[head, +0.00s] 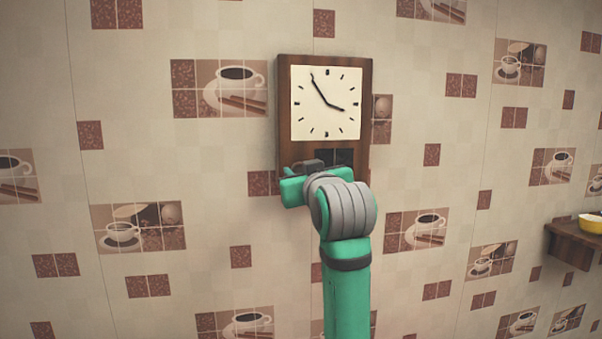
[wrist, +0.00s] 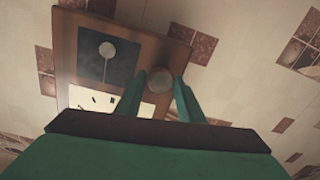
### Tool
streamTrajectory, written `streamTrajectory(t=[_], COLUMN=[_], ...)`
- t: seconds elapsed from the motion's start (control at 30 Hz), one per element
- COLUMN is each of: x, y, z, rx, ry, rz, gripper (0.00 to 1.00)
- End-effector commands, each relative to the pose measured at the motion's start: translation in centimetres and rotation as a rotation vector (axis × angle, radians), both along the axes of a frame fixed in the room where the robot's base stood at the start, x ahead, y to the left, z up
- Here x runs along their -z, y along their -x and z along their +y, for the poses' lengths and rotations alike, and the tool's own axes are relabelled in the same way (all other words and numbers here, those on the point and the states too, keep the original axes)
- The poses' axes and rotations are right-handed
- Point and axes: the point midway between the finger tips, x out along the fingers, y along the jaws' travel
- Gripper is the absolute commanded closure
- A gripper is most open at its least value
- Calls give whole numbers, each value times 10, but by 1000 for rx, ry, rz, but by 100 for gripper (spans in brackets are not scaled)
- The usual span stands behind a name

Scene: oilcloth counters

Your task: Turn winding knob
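A wooden wall clock (head: 285,110) with a square white dial (head: 325,120) hangs on the wall in the head view. My gripper (head: 290,186) is at its lower left part and hides the knob there. In the wrist view the clock (wrist: 66,60) appears upside down. The fingers are apart, one on each side of the knob. I cannot tell whether either finger touches it.
A dark window with a pale round pendulum disc (wrist: 107,49) is in the clock's case. A wooden shelf (head: 574,243) with a yellow bowl (head: 590,223) is at the right edge. The patterned wall around the clock is otherwise clear.

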Motion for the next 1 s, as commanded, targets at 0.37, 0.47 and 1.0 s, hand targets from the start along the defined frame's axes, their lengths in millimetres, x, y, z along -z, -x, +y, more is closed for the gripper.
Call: streamTrajectory(t=[0.37,0.47,1.0], x=[0,0,0], y=[0,0,0], z=[0,1,0], rx=[-1,-1,-2], ry=[-16,-42,-453], rz=[4,9,90], gripper=[93,93,93])
